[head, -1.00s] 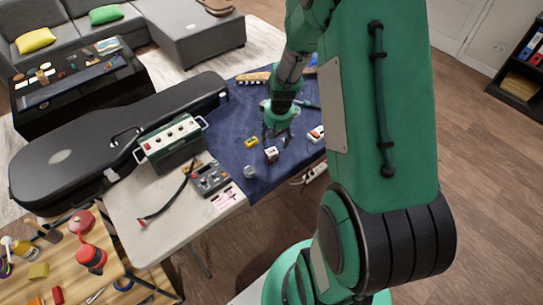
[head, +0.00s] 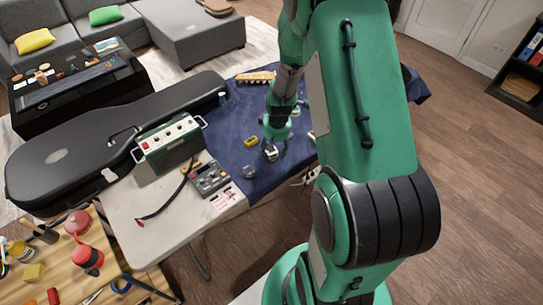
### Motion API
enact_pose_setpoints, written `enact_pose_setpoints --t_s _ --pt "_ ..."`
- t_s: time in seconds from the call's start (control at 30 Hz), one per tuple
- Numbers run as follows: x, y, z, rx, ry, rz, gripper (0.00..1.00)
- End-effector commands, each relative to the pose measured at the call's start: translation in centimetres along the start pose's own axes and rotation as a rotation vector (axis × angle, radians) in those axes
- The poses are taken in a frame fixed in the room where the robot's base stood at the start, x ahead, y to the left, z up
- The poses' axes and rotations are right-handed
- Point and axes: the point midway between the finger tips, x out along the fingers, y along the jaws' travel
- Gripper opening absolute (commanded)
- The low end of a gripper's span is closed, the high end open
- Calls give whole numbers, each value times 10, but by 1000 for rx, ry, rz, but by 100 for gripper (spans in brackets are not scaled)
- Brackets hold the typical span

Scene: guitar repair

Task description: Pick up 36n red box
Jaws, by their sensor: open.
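A small box (head: 271,154) with a pale top and dark reddish sides sits on the dark blue cloth (head: 228,150); it is too small for any lettering to be read, so I cannot tell whether it is marked 36n. My gripper (head: 273,144) is open and points down right over this box, its fingertips close to it and partly covering it. I cannot tell whether the fingers touch it. A second small box, white and red (head: 312,135), shows only at its edge, mostly hidden by my arm.
A yellow item (head: 251,141) and a small round grey item (head: 249,172) lie near the box. A green amplifier (head: 170,143), a pedal (head: 210,178) and a black guitar case (head: 90,150) stand to the left. My arm hides the cloth's right part.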

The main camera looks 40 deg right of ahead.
Motion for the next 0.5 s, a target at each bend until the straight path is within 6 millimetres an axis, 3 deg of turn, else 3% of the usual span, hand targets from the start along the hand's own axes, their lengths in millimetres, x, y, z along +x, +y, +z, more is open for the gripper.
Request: enact_pose_setpoints --t_s 0.27,0.5 --pt "4 0 0 0 0 0 59" --pt "30 -4 -3 0 -2 -1 59"
